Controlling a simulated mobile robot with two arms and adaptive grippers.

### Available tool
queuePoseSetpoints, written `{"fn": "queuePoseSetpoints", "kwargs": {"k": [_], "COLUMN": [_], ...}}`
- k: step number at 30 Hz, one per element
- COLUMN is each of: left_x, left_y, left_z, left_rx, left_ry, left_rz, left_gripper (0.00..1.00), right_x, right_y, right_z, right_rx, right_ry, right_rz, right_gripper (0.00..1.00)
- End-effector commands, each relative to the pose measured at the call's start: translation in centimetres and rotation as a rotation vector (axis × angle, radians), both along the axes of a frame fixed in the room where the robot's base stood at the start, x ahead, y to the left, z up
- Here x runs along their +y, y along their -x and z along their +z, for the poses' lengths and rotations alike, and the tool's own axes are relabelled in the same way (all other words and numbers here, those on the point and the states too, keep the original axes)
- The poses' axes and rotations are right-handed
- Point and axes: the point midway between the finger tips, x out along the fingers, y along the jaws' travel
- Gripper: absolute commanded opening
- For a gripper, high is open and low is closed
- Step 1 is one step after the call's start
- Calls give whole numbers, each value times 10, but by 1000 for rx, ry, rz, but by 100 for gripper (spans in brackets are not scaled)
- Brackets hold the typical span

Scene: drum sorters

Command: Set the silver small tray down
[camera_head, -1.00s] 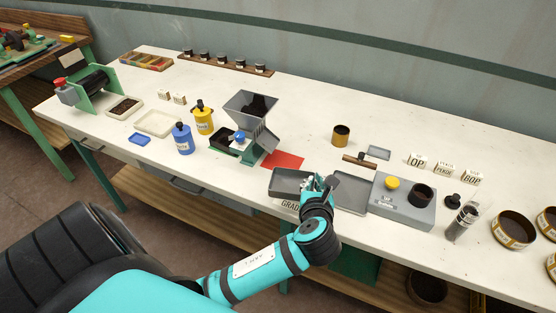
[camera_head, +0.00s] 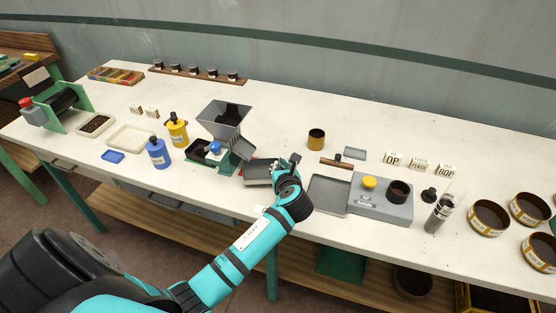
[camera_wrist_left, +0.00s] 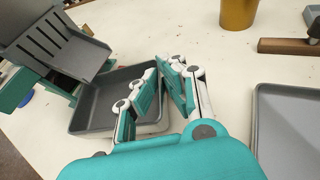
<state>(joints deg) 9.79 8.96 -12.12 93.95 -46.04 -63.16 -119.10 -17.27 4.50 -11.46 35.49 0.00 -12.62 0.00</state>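A shallow dark grey tray, which I take as the silver small tray (camera_head: 257,172), is just below and right of the sorter's chute (camera_head: 242,147). My left gripper (camera_head: 288,170) is at its right end. In the left wrist view the left gripper (camera_wrist_left: 158,82) has its fingers close together across the right wall of the tray (camera_wrist_left: 90,126), one inside and one outside. The tray looks empty and about level. I cannot tell whether its bottom touches the table. My right gripper is not in view.
A second grey tray (camera_head: 328,196) lies right of my gripper, beside a grey box with a yellow knob (camera_head: 369,182). Blue (camera_head: 158,153) and yellow (camera_head: 176,130) canisters stand left of the sorter.

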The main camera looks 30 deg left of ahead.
Motion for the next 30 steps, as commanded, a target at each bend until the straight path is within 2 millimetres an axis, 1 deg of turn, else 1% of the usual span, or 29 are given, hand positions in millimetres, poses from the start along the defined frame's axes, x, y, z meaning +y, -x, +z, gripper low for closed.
{"fn": "queuePoseSetpoints", "kwargs": {"k": [2,8,10,12,20,24,30], "left_x": [5,27,27,27,27,27,27], "left_y": [-5,-31,-30,-30,-30,-30,-30], "left_z": [1,1,-9,-15,-15,-19,-18], "left_rx": [-1,-1,4,2,-1,1,1], "left_ry": [-1,1,2,2,1,0,1], "left_rz": [1,2,0,0,-1,-1,-1], "left_gripper": [0,0,0,0,0,0,28], "right_x": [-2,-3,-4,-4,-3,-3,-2], "right_y": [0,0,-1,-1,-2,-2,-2], "right_z": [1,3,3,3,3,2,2], "right_rx": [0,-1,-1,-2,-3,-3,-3], "right_ry": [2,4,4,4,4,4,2], "right_rz": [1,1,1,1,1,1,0], "right_gripper": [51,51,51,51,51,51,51]}}
